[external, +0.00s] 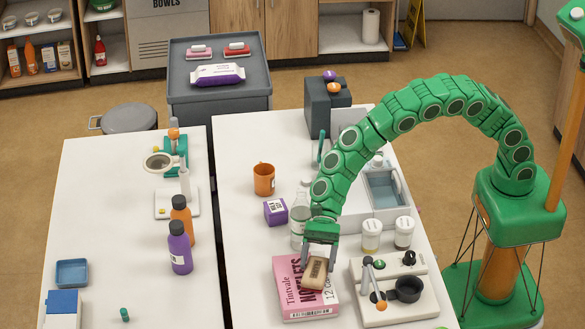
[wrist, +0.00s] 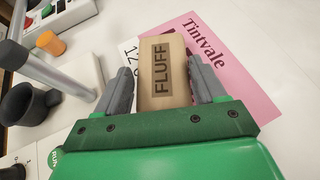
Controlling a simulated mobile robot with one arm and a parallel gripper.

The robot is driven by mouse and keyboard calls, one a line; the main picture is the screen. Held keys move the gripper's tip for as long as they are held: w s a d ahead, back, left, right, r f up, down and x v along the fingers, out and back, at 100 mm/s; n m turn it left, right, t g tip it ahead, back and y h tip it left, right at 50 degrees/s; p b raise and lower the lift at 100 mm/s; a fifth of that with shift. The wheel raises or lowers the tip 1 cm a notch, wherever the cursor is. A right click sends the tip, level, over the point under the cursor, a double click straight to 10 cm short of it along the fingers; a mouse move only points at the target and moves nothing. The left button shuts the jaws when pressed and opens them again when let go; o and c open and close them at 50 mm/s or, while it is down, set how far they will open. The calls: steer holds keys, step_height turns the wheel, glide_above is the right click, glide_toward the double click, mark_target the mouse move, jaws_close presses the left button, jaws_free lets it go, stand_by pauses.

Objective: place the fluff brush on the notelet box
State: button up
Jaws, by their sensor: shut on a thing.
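The fluff brush (wrist: 164,72) is a tan block with "FLUFF" printed on its face. It also shows in the external view (external: 315,272). My gripper (external: 319,250) is shut on it, with a grey finger on each side; in the wrist view my gripper (wrist: 163,90) points down toward the box. The notelet box (external: 291,293) is a flat pink box on the table, and it also shows in the wrist view (wrist: 205,45). The brush is over the box's right part. I cannot tell whether it touches the box top. The brush hides part of the box's lettering.
A panel with a black cup and a lever (external: 400,311) stands close right of the box. A clear bottle (external: 298,232), a purple box (external: 275,212) and two lidded jars (external: 371,234) stand behind. The white table (external: 247,262) is bare left of the box.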

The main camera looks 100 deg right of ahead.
steer(key=o, duration=1.1)
steer(key=shift+r, duration=0.1)
steer(key=shift+v, duration=3.7)
